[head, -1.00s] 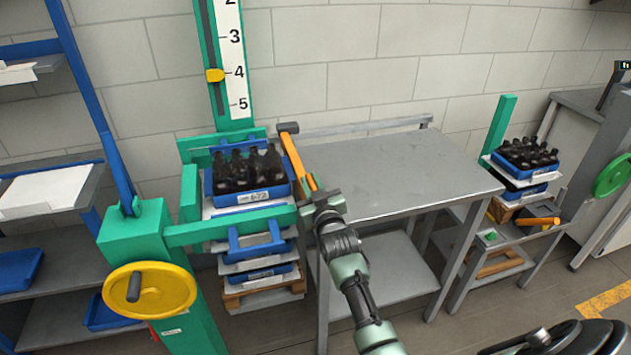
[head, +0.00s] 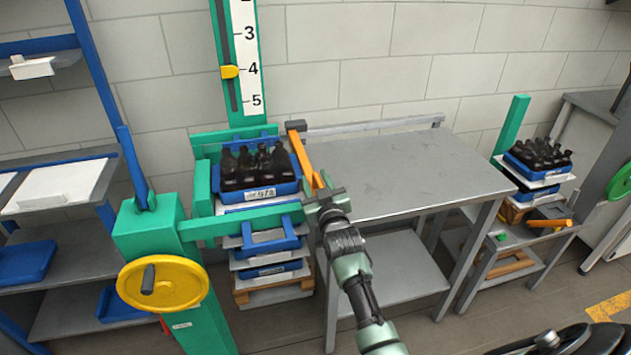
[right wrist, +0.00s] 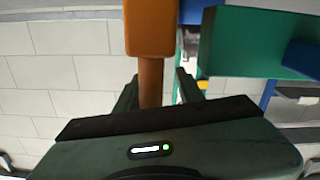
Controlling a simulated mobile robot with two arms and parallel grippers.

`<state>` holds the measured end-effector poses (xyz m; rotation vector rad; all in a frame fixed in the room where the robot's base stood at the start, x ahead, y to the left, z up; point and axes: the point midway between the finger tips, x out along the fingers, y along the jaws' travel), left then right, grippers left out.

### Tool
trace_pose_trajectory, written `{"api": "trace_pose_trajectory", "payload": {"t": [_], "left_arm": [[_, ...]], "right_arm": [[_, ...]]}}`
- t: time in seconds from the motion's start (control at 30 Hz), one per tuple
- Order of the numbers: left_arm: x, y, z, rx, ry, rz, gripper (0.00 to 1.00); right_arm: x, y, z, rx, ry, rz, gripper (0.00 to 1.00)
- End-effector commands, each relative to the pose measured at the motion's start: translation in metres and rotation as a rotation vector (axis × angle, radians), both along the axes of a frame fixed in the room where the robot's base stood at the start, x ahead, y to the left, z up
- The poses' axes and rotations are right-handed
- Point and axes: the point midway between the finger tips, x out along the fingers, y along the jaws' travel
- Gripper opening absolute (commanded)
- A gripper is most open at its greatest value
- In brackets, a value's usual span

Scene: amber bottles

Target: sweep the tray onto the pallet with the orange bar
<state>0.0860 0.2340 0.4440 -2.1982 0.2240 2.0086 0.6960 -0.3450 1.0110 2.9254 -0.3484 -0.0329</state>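The blue tray (head: 284,188) holds several dark amber bottles (head: 255,165) and stands upright at the top of the green lift frame. Below it, blue trays and pale sheets are stacked on a wooden pallet (head: 243,297). The orange bar (head: 308,160) slants along the tray's right side, with a dark block at its far end. My right gripper (head: 325,193) is at the bar's near end. In the right wrist view the bar (right wrist: 151,75) passes between the fingers (right wrist: 158,85), with a gap at the right finger. My left gripper is out of view.
A bare grey metal table (head: 400,170) stands right of the lift. A green beam (head: 240,222) crosses in front of the stack, beside a yellow handwheel (head: 162,288). A second bottle stack (head: 540,155) stands at far right; shelves (head: 60,190) are at left.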

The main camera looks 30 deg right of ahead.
Motion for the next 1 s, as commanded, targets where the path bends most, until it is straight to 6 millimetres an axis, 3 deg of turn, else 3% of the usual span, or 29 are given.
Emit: {"api": "trace_pose_trajectory", "payload": {"t": [0.17, 0.4, 0.6, 1.0], "left_arm": [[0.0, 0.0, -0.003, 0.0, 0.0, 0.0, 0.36], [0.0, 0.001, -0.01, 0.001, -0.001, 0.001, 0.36], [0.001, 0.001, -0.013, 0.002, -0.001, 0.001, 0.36], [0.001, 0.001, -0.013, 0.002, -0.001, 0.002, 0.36]], "right_arm": [[-0.013, 0.003, -0.002, -0.001, 0.001, 0.0, 0.38], [-0.051, 0.014, -0.003, 0.0, 0.001, 0.001, 0.38], [-0.071, 0.02, -0.001, -0.002, 0.001, 0.003, 0.38], [-0.074, 0.021, 0.0, -0.001, 0.0, 0.002, 0.38]]}}
